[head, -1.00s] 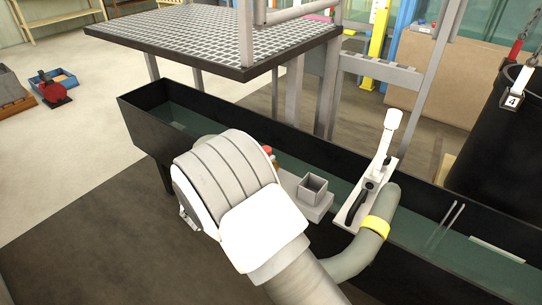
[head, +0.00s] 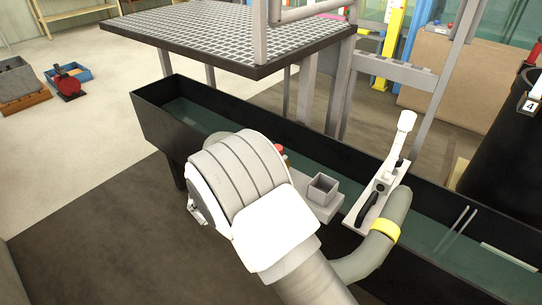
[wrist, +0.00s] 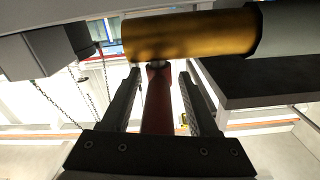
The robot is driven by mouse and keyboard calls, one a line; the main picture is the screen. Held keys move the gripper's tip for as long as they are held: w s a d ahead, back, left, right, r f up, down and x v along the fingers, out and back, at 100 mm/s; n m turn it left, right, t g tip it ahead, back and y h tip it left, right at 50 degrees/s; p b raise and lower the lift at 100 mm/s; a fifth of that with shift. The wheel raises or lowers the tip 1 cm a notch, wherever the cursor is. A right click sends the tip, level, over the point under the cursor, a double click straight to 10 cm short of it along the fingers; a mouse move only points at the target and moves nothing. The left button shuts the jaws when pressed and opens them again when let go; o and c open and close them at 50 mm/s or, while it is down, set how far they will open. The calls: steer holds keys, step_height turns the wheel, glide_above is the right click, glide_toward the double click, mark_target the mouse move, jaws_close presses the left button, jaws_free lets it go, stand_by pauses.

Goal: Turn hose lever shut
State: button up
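In the wrist view, a red lever (wrist: 158,98) runs up between the two dark fingers of my gripper (wrist: 160,85). Gaps show on both sides of it, so the gripper is open around the lever and not closed on it. The lever's upper end meets a brass-coloured cylinder (wrist: 185,36), which joins a grey pipe or hose (wrist: 300,30) at the right. In the head view, a small red part (head: 279,148) shows just past my wrist; my fingers are hidden there behind my arm.
The long black flume (head: 155,125) holds greenish water. A square grey socket (head: 323,188) and a plate with a white handle (head: 402,130) sit on it. A grating platform (head: 230,35) stands behind. In the wrist view, a dark ledge (wrist: 260,82) lies close right of my fingers.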

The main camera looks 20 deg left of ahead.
steer(key=p+v, duration=0.3)
steer(key=v, duration=1.4)
steer(key=shift+s+p, duration=0.2)
steer(key=shift+p, duration=0.1)
